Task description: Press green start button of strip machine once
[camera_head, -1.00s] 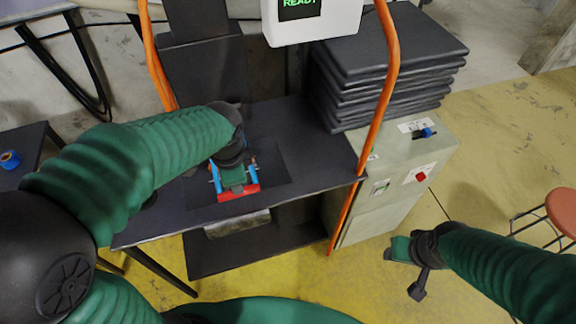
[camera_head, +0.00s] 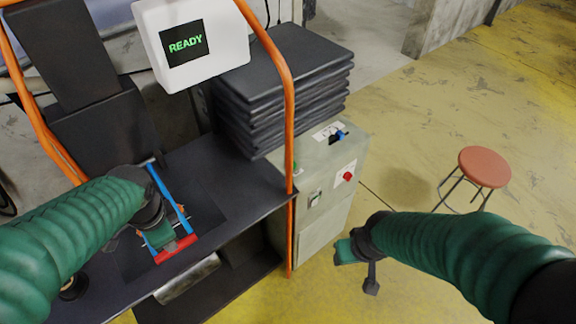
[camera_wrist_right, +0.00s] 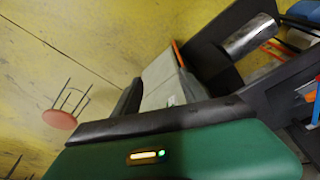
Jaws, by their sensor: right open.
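The strip machine has a dark table (camera_head: 240,195) and a pale grey control cabinet (camera_head: 315,235) at its right end. A small green spot, perhaps the start button (camera_head: 296,167), shows on the cabinet, partly hidden by an orange hose. A red button (camera_head: 348,176) is right of it. My right gripper (camera_head: 357,266) is open and empty, in front of and below the buttons, apart from the cabinet. The cabinet also shows in the right wrist view (camera_wrist_right: 160,80). My left gripper (camera_head: 162,232) is over a blue-railed, red-barred frame (camera_head: 178,248); its grip is unclear.
A stack of dark slabs (camera_head: 283,85) sits behind the table, and a blue switch (camera_head: 337,137) is on the cabinet top. A red stool (camera_head: 484,167) stands at the right. The yellow floor between is clear.

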